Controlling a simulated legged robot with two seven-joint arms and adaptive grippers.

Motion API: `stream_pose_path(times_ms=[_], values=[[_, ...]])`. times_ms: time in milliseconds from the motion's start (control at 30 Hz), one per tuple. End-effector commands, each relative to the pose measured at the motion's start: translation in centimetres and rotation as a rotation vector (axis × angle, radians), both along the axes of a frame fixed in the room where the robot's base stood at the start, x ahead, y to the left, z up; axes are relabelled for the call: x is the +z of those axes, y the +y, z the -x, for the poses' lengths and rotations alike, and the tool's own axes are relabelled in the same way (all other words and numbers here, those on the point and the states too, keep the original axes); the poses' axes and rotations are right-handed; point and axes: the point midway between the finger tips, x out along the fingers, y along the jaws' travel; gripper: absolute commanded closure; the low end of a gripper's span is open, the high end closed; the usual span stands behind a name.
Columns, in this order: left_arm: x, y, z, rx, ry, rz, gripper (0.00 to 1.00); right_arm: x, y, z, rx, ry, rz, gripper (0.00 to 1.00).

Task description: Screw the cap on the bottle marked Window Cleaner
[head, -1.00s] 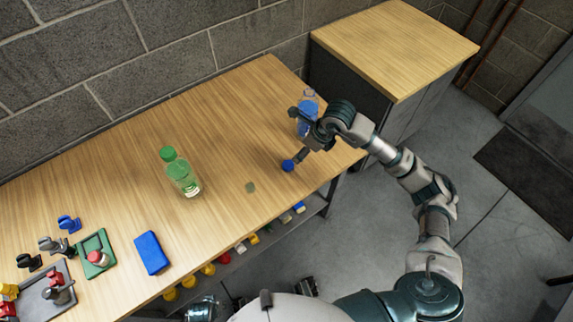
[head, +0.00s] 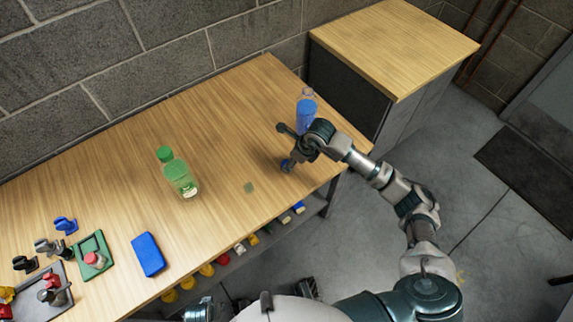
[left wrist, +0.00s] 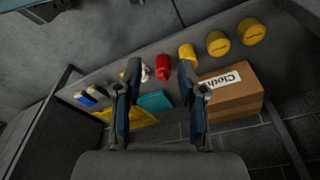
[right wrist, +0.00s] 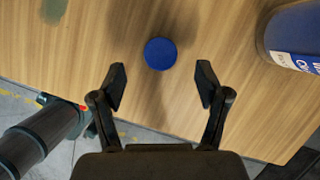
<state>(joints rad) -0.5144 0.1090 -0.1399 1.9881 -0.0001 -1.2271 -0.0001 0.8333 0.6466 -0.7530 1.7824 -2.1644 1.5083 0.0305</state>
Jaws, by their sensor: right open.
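A blue bottle (head: 306,112) with a clear, uncapped neck stands near the back right of the table; in the right wrist view (right wrist: 295,30) its label is cut off, showing only a few letters. My left gripper (left wrist: 160,78) is open and empty, off the table's front, facing the lower shelf.
A green bottle (head: 180,180) with a green cap stands mid-table. A blue pad (head: 148,254), a green tray (head: 107,262) and a grey tray with small items (head: 66,300) lie at left. A cardboard box (left wrist: 230,98) and several containers sit on the shelf below. The table between is mostly clear.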

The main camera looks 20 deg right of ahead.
Motion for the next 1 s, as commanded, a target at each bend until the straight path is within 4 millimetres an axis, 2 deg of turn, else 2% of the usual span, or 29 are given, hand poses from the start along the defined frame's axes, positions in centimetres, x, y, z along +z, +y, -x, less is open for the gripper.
stream_pose_path(times_ms=[100, 233, 367, 633, 833, 1000], values=[[0.6, -0.1, -0.4, 0.0, -0.009, 0.002, 0.6, -2.0, 0.5, -0.5, 0.001, 0.004, -0.002, 0.25], [1.6, -0.1, -0.9, 0.001, -0.022, 0.004, 0.6, -3.4, 0.9, -1.0, 0.001, 0.003, -0.001, 0.25], [2.3, -0.1, -1.2, 0.001, -0.03, 0.003, 0.6, -3.7, 1.0, -1.1, 0.001, 0.0, 0.001, 0.25], [2.1, 0.0, -0.9, 0.001, -0.021, 0.001, 0.6, -3.7, 1.0, -1.1, 0.001, 0.0, 0.0, 0.25], [2.0, 0.0, -0.9, 0.001, -0.022, 0.001, 0.6, -3.7, 1.0, -1.1, 0.001, 0.0, 0.001, 0.66], [2.0, 0.0, -0.9, 0.001, -0.023, 0.001, 0.6, -3.7, 1.0, -1.1, 0.001, 0.0, 0.0, 0.66]])
